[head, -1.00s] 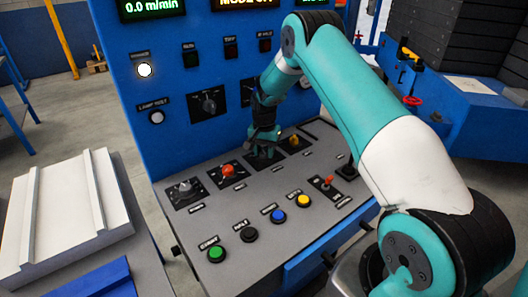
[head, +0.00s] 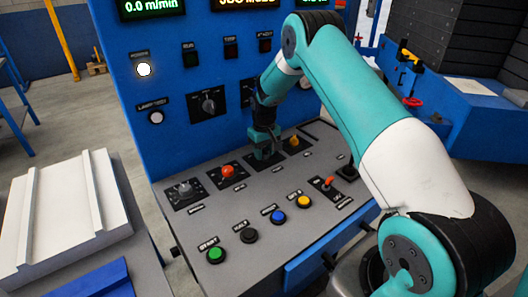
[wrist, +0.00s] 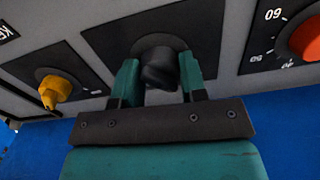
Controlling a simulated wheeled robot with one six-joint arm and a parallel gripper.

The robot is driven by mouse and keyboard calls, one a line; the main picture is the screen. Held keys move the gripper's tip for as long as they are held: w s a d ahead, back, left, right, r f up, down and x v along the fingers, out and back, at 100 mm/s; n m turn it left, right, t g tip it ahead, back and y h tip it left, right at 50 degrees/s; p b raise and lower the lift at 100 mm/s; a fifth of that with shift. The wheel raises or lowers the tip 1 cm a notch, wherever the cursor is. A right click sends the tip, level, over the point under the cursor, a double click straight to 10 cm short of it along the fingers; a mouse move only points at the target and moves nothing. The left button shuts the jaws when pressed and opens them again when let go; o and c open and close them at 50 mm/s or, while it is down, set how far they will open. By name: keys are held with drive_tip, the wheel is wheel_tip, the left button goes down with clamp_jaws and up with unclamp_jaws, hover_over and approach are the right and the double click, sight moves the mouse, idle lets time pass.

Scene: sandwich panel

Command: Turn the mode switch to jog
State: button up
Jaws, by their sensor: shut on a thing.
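The mode switch is a black rotary knob (wrist: 158,66) on a dark square plate, seen in the wrist view between my gripper's two teal fingers. My gripper (head: 264,156) points down at the sloping console and is shut on this knob. In the head view the gripper hides most of the knob.
A red knob (head: 227,171) stands left of my gripper and a yellow key switch (head: 294,141) stands right. Green (head: 215,254), black, blue and yellow buttons line the front of the grey console (head: 240,205). The blue upright panel (head: 160,85) rises close behind.

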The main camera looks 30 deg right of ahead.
drive_tip(key=shift+r+n, duration=0.1)
drive_tip(key=shift+n, duration=0.5)
drive_tip(key=o, duration=0.9)
drive_tip(key=shift+r+b, duration=0.5)
drive_tip(key=shift+r, duration=8.2)
